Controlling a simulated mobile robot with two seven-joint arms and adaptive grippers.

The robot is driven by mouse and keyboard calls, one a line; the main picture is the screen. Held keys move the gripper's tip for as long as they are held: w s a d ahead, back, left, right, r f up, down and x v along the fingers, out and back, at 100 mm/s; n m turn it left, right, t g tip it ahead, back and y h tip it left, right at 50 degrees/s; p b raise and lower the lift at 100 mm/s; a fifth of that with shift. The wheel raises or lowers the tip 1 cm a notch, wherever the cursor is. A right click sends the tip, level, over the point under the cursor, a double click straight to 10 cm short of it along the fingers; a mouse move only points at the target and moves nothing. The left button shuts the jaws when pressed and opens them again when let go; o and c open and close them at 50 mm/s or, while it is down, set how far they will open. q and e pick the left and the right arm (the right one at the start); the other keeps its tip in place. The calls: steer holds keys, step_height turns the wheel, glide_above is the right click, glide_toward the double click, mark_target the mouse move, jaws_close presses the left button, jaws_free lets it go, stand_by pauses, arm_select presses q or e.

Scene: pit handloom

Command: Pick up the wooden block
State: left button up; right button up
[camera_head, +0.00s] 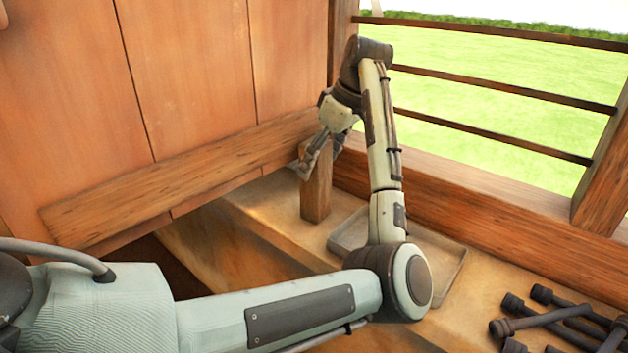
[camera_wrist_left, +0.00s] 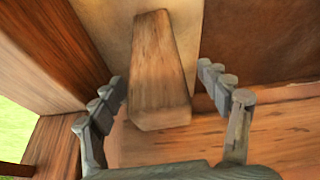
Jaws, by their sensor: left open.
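The wooden block (camera_head: 316,187) stands upright on the tan ledge, near the corner where the plank wall meets the railing. In the left wrist view the block (camera_wrist_left: 158,75) lies between the two fingers, with clear gaps on both sides. My left gripper (camera_head: 322,157) is open at the upper part of the block; one finger hides part of it in the head view. The left wrist view also shows the open left gripper (camera_wrist_left: 160,90). My right gripper does not show.
A shallow tray (camera_head: 452,282) lies on the ledge (camera_head: 268,205) right of the block, partly behind my left arm. Several dark spools (camera_head: 545,320) lie at the lower right. A wooden beam (camera_head: 150,190) runs along the wall, and dark rails (camera_head: 500,85) close the right side.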

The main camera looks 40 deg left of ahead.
mark_target(315, 193)
arm_select(q)
steer(key=x, duration=0.3)
steer(key=shift+w+a+f, duration=0.1)
steer(key=shift+w+f, duration=0.05)
steer(key=shift+f, duration=0.05)
steer(key=c, duration=1.5)
